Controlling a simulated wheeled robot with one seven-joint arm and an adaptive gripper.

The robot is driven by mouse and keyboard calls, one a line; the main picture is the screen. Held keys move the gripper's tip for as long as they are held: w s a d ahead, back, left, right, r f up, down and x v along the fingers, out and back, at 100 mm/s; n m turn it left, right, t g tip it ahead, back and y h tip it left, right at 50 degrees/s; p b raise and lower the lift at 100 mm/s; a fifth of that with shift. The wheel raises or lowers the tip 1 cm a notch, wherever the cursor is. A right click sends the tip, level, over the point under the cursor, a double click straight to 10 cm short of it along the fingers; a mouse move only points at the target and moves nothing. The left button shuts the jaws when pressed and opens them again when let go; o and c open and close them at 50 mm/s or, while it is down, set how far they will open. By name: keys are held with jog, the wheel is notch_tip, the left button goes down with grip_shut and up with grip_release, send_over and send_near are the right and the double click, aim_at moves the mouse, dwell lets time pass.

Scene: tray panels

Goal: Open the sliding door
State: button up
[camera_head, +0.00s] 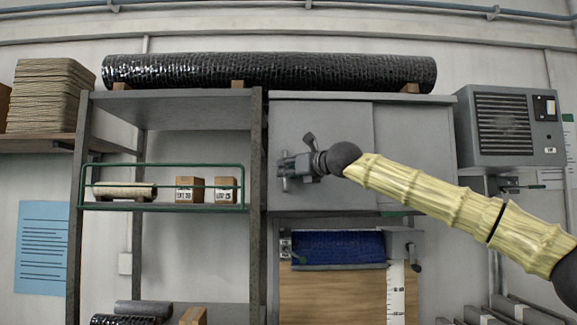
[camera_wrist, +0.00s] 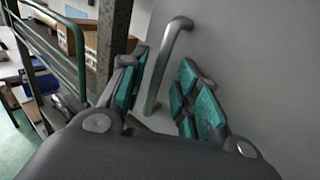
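The sliding door (camera_head: 340,130) is a flat grey panel on the left half of a wall cabinet; it fills the right of the wrist view (camera_wrist: 265,70). Its handle (camera_wrist: 165,55) is a grey metal bar, seen in the wrist view between my fingers. My gripper (camera_head: 288,172) is at the door's left side in the head view and hides most of the handle there. In the wrist view my gripper (camera_wrist: 163,80) is open, with teal pads on either side of the bar. A gap shows beside the bar; contact is not clear.
A second grey panel (camera_head: 412,150) is to the right. An open shelf rack (camera_head: 170,97) with a green rail (camera_head: 150,166) and small boxes (camera_head: 190,190) stands close on the left. A dark roll (camera_head: 270,71) lies on top. A blue roll (camera_head: 338,247) is below.

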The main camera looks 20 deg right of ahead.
jog(key=shift+w+a, duration=0.15)
jog(key=shift+w, duration=0.1)
jog(key=shift+c, duration=0.5)
grip_shut()
